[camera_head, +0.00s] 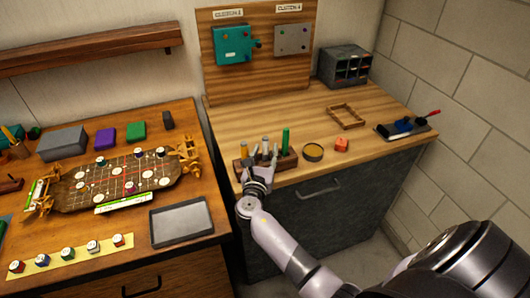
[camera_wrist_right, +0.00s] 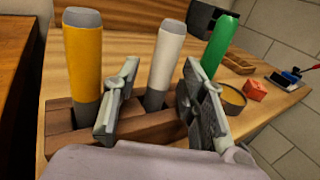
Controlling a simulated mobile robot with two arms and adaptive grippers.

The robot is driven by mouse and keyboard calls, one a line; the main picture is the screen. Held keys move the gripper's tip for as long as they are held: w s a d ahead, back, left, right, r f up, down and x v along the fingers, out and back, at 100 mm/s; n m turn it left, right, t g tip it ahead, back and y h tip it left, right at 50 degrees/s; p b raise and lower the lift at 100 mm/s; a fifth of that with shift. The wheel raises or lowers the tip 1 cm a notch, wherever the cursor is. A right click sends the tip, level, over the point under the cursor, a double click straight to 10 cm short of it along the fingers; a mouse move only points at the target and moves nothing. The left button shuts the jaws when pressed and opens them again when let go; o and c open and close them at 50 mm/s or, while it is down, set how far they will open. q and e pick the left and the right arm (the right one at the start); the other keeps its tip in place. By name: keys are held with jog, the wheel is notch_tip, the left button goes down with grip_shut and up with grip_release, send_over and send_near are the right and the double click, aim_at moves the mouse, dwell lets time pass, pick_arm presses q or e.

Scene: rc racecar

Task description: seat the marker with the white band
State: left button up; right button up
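A dark wooden marker block (camera_head: 290,161) stands near the front edge of the right-hand counter; it also shows in the right wrist view (camera_wrist_right: 58,117). In the wrist view, an orange marker (camera_wrist_right: 84,55) with grey ends, a white marker (camera_wrist_right: 166,57) with grey ends and a green marker (camera_wrist_right: 218,46) stand at the block. The green marker also shows in the head view (camera_head: 286,138). My right gripper (camera_head: 262,168) is at the block with its fingers open (camera_wrist_right: 160,108), the white marker between or just behind them, with gaps on both sides. My left gripper is out of view.
A round dish (camera_head: 313,152) and an orange-red block (camera_head: 342,144) sit right of the marker block. A wooden frame (camera_head: 347,116) and a dark tool tray (camera_head: 415,131) lie farther right. The left table holds a game board (camera_head: 75,196) and an empty grey tray (camera_head: 182,222).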

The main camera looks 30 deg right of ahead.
jog(key=v, duration=1.1)
jog(key=shift+s+a, duration=0.2)
jog(key=shift+s, duration=0.05)
